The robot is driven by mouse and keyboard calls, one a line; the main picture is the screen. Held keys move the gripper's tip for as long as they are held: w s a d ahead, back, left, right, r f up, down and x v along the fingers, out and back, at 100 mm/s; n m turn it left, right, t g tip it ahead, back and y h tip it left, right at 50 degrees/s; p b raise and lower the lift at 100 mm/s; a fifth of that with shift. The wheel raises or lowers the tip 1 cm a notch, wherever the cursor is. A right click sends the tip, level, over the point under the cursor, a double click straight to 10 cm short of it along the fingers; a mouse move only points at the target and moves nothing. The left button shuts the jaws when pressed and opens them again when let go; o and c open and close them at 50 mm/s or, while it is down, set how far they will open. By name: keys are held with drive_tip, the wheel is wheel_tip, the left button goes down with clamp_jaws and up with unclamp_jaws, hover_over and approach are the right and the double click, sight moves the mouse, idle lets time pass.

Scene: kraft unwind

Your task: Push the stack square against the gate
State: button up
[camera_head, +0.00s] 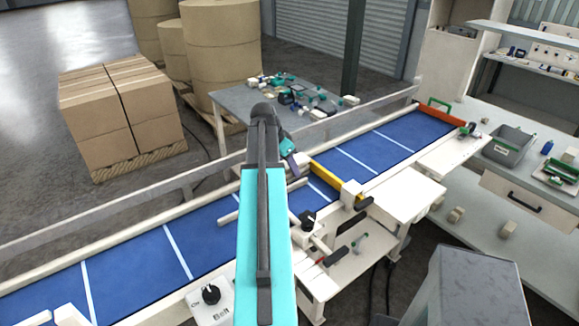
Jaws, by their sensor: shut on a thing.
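The yellow gate (326,181) lies across the blue belt (120,262), right of my arm, with a cream block at its near end. My gripper (294,164) is over the belt just left of the gate, small and partly turned away. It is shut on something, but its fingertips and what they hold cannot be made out. No stack can be clearly seen; my teal arm covers the belt left of the gate. A pale bar (229,216) shows on the belt left of my arm, running along it.
A grey table with small parts (232,104) stands behind the belt. An orange-red bar (440,111) crosses the belt's far end. A belt control box (212,304) is at the front. A grey bin (506,147) stands on the right bench. Cream rails edge the belt.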

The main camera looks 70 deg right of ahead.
drive_tip(key=shift+s+d+r, duration=0.1)
drive_tip(key=shift+s+d, duration=0.4)
drive_tip(key=shift+d, duration=0.35)
idle(2.3)
drive_tip(key=shift+w+a+f, duration=0.1)
drive_tip(key=shift+a+f, duration=0.1)
drive_tip(key=shift+a, duration=0.05)
idle(0.6)
drive_tip(key=o, duration=1.2)
drive_tip(key=shift+w+r+b, duration=0.2)
drive_tip(key=shift+r+b, duration=0.05)
drive_tip(key=shift+b, duration=0.05)
drive_tip(key=shift+w+a+r, duration=0.1)
drive_tip(key=shift+r, duration=0.35)
drive_tip(key=shift+w+a+r+b, duration=0.15)
drive_tip(key=shift+a+r+b, duration=0.2)
drive_tip(key=shift+r+b, duration=0.25)
drive_tip(key=b+v, duration=0.3)
drive_tip(key=v, duration=0.8)
drive_tip(key=shift+s+a, duration=0.15)
drive_tip(key=shift+s, duration=0.1)
